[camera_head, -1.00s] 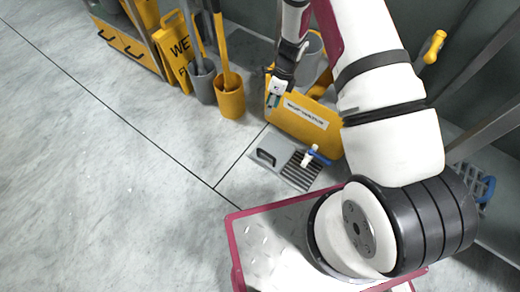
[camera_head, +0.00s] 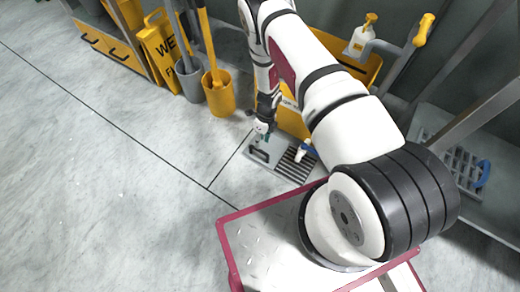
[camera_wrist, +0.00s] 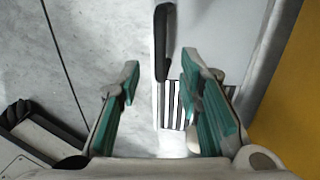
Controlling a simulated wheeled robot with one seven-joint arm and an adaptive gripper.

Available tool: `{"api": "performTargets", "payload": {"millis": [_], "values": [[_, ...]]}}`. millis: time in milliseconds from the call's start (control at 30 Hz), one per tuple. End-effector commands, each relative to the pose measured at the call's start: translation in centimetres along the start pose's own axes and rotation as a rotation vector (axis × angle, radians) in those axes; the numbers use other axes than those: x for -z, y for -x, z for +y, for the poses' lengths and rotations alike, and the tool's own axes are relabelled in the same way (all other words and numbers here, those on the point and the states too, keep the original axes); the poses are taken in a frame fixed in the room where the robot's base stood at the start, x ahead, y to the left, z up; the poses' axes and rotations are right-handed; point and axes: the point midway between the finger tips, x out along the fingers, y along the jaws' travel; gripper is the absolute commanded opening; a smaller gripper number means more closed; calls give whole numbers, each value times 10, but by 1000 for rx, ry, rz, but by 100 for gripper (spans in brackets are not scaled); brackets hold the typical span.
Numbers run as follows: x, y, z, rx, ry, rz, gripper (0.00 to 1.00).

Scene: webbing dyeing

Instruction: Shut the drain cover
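The drain cover (camera_head: 258,163) is a grey plate low at the floor, with a black bar handle (camera_head: 260,154) near its left side. The striped drain grate (camera_head: 295,165) is beside it on the right, partly bare. My gripper (camera_head: 265,130) is just above the plate's back edge, fingers pointing down. In the wrist view, my gripper (camera_wrist: 165,100) has its two green-padded fingers wide apart with nothing between them. The handle (camera_wrist: 162,45) lies ahead of the fingertips, and some grate bars (camera_wrist: 175,105) show between the fingers. I cannot tell whether anything touches.
A white valve-like piece (camera_head: 304,151) stands at the grate. A yellow tank (camera_head: 295,122) is behind the drain, partly hidden by my arm. Yellow (camera_head: 221,97) and grey (camera_head: 190,83) buckets and a wet-floor sign (camera_head: 168,48) are at back left. The floor at left is clear.

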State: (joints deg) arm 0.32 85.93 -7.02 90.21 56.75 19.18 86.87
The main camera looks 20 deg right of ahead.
Motion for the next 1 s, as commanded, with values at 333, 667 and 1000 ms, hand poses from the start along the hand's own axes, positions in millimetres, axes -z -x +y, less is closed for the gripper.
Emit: {"api": "performTargets", "payload": {"millis": [333, 667, 1000], "values": [[0, -48, 0, 0, 1, 0, 33], [0, -53, 0, 0, 1, -1, 33], [0, -52, 0, 0, 1, 0, 0]]}}
